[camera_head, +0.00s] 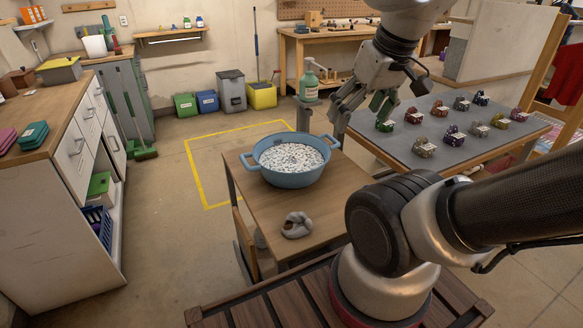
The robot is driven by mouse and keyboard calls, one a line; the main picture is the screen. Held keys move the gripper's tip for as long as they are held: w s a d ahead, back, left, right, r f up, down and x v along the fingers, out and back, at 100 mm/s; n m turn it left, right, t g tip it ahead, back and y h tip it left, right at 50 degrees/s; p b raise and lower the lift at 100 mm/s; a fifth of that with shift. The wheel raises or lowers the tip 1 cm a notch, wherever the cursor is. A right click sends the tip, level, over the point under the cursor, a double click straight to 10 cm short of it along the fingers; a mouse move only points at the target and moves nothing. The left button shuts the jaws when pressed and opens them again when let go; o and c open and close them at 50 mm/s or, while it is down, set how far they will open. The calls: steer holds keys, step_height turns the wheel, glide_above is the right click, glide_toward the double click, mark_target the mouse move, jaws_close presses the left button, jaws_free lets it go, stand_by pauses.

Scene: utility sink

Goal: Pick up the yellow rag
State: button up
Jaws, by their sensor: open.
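I cannot make out a clearly yellow rag in this view. A grey crumpled piece (297,226) lies on the small wooden table. My gripper (362,112) is open and appears empty, pointing down near the left edge of the grey-topped table. Its height above the top is hard to judge.
A blue two-handled basin (272,178) full of white bits stands on the small wooden table (262,209). A green pump bottle (309,82) stands behind it. The grey-topped table (458,166) is close on the right. Floor (165,215) is clear left of the small table.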

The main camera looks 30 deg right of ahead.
steer(key=w+a+f+m+y, duration=0.1)
steer(key=w+a+f+m, duration=0.15)
steer(key=w+m, duration=0.6)
steer(key=m, duration=2.5)
glide_above(290, 165)
steer(key=s, duration=0.3)
steer(key=f, duration=2.2)
steer(key=shift+d+f, duration=0.3)
steer(key=shift+d, duration=0.05)
steer(key=x, duration=0.5)
steer(key=shift+w+a+f, duration=0.1)
steer(key=shift+w+f, duration=0.15)
steer(key=shift+w, duration=0.15)
steer(key=c, duration=1.2)
steer(key=shift+r, duration=0.1)
step_height(290, 165, up, 13)
steer(key=shift+f, duration=0.1)
